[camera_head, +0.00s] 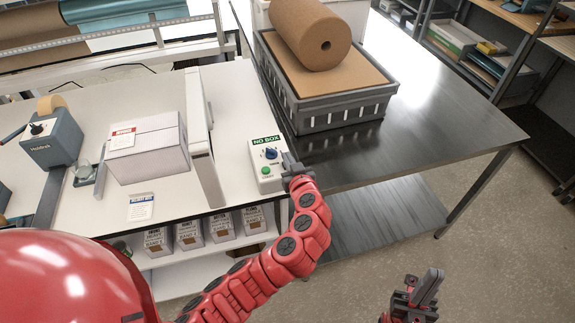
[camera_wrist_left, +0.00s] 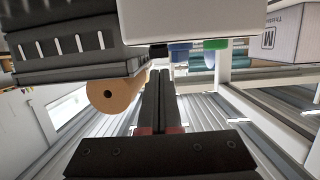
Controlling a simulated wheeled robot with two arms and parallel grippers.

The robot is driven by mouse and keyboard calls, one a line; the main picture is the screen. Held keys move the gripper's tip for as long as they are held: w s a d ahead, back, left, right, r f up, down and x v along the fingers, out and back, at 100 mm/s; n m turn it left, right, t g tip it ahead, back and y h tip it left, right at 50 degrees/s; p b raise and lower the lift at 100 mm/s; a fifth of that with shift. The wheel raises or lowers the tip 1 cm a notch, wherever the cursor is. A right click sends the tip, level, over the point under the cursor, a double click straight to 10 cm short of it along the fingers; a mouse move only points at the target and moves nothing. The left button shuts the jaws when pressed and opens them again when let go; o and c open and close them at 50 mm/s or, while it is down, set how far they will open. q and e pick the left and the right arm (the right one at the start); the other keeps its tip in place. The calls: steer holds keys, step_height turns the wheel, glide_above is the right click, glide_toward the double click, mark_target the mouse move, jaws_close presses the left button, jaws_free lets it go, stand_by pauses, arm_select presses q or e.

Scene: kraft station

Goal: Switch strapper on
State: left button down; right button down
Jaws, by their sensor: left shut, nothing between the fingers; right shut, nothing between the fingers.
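A white control box (camera_head: 256,163) with a green "NO BOX" label (camera_head: 266,141), a blue knob (camera_head: 271,153) and a green button (camera_head: 267,170) stands at the right end of the white bench. It is beside the upright white frame (camera_head: 203,135). My left gripper (camera_head: 289,162) is shut and empty, just right of the knob; contact cannot be told. In the left wrist view its closed fingers (camera_wrist_left: 158,80) point towards the blue knob (camera_wrist_left: 180,51) and green button (camera_wrist_left: 215,44). My right gripper (camera_head: 433,280) is shut and empty, low at the right, away from the bench.
A cardboard box (camera_head: 150,150) stands left of the frame. A grey tray (camera_head: 340,113) carrying a brown roll (camera_head: 310,35) stands on the dark metal table (camera_head: 450,125) behind my left gripper. Small cartons (camera_head: 220,229) sit under the bench. The table's right part is clear.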

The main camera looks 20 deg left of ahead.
arm_select(q)
steer(key=shift+w+a+r, duration=0.1)
steer(key=shift+w+r, duration=0.1)
steer(key=shift+r, duration=0.35)
steer(key=shift+w+a+r, duration=0.1)
steer(key=shift+w+r, duration=0.05)
steer(key=shift+r, duration=0.4)
steer(key=r+b+v, duration=0.2)
steer(key=b+v, duration=0.3)
steer(key=v, duration=0.5)
steer(key=shift+w+a+f, duration=0.1)
steer(key=shift+w, duration=0.05)
